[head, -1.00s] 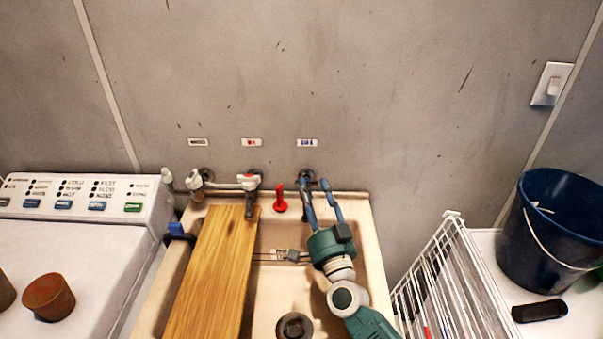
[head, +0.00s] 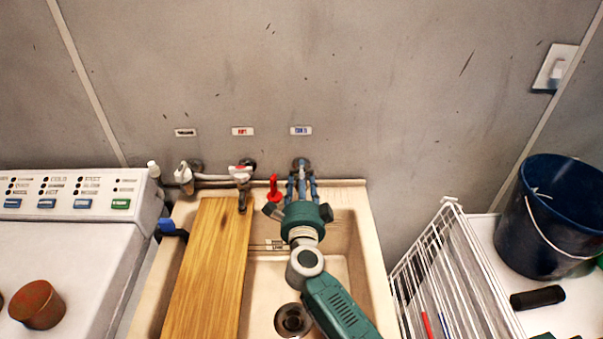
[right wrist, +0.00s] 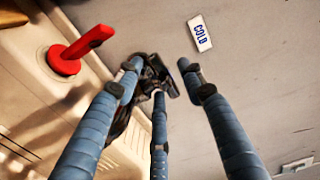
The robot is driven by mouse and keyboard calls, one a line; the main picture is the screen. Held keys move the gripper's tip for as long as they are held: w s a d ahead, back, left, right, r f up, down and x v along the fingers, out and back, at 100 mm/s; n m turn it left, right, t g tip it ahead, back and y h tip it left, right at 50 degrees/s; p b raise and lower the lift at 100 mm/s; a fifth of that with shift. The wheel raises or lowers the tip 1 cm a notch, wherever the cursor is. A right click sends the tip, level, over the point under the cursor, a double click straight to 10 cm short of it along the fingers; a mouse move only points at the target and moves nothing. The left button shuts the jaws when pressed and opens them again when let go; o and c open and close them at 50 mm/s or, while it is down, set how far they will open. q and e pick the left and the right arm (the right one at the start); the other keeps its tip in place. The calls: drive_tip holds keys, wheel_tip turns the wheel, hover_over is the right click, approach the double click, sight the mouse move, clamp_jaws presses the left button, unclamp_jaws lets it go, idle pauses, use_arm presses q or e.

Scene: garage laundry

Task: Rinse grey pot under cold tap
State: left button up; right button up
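The cold tap (head: 301,164) is on the wall above the sink, under a label with blue letters (head: 301,130). It is dark in the right wrist view (right wrist: 152,72), beside the COLD label (right wrist: 200,32). My right gripper (head: 302,182) reaches up to this tap and partly hides it. In the right wrist view its blue fingers (right wrist: 160,80) are spread apart, with the tap between and just beyond their tips. I cannot tell whether they touch it. No grey pot shows in these views. My left gripper is not in view.
A wooden board (head: 208,268) lies over the left part of the sink (head: 372,262). A red upright handle (head: 273,188) stands at the sink's back rim, left of my gripper. A white wire rack (head: 440,270) and a dark blue bucket (head: 550,225) are at right. A reddish-brown pot (head: 38,304) sits at left.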

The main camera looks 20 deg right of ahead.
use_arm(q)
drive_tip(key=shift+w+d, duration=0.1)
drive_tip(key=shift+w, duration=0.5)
use_arm(e)
drive_tip(key=shift+x, duration=0.8)
clamp_jaws()
drive_tip(key=p, duration=0.1)
drive_tip(key=n+y+p, duration=0.1)
drive_tip(key=shift+s+d+r+y+p, duration=0.1)
drive_tip(key=shift+d+r+y+p, duration=0.05)
drive_tip(key=shift+r+y+p, duration=0.2)
drive_tip(key=shift+n+y+p, duration=0.4)
drive_tip(key=shift+n+y, duration=0.1)
drive_tip(key=shift+y, duration=0.05)
drive_tip(key=y, duration=0.1)
drive_tip(key=n+y, duration=0.1)
drive_tip(key=shift+f+t+y, duration=0.3)
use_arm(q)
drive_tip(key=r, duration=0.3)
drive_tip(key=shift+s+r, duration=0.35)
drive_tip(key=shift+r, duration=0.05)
use_arm(e)
unclamp_jaws()
